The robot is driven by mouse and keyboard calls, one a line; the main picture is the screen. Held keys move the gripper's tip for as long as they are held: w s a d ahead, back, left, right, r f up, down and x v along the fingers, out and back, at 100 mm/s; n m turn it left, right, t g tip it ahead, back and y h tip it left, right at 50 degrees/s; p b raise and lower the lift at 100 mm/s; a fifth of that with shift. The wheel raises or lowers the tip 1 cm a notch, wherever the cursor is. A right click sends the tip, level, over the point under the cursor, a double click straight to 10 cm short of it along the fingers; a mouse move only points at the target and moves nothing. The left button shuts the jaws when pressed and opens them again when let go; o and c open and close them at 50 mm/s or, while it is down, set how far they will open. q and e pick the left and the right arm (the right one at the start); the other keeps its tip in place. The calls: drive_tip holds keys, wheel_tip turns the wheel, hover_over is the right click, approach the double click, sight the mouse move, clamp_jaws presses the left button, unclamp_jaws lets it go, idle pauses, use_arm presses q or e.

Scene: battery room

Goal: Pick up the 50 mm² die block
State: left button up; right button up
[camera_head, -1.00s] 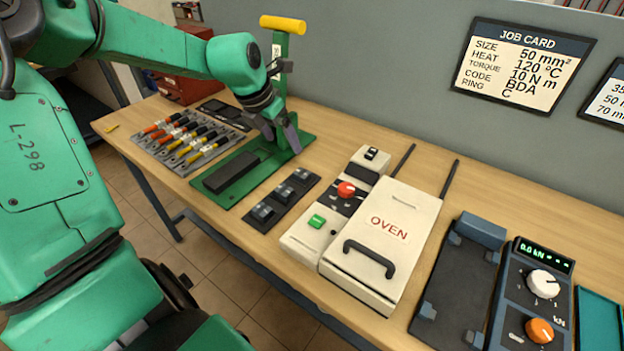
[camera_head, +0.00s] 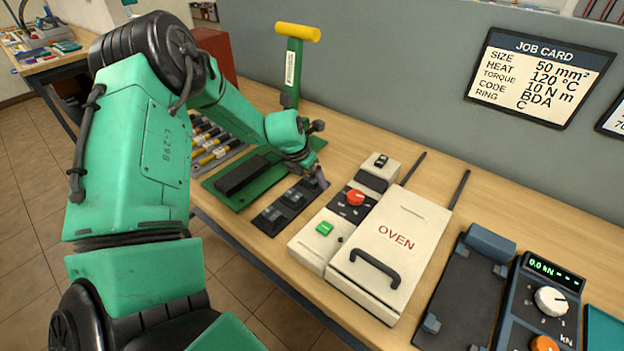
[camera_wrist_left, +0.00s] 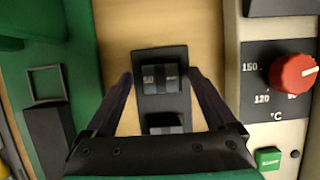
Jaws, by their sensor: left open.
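The die rack (camera_head: 258,226) is a dark strip on the bench holding small dark die blocks. In the left wrist view, the die block (camera_wrist_left: 161,79) at the rack's far end has a label that seems to read 50. A second block (camera_wrist_left: 163,121) sits below it, partly hidden by my gripper body. My left gripper (camera_wrist_left: 161,76) is open, with one finger on each side of the far block; I cannot tell whether they touch it. In the head view my left gripper (camera_head: 319,177) is over the rack's far end and partly hides that block. My right gripper is not in view.
The cream oven (camera_head: 400,235) with its red knob stands close to the right of the rack. A green press with a yellow handle (camera_head: 297,33) stands behind left. Coloured tools (camera_head: 212,150) lie farther left. A job card (camera_head: 541,77) on the wall reads 50 mm².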

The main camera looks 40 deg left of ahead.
use_arm(q)
clamp_jaws()
drive_tip(key=shift+r, duration=0.15)
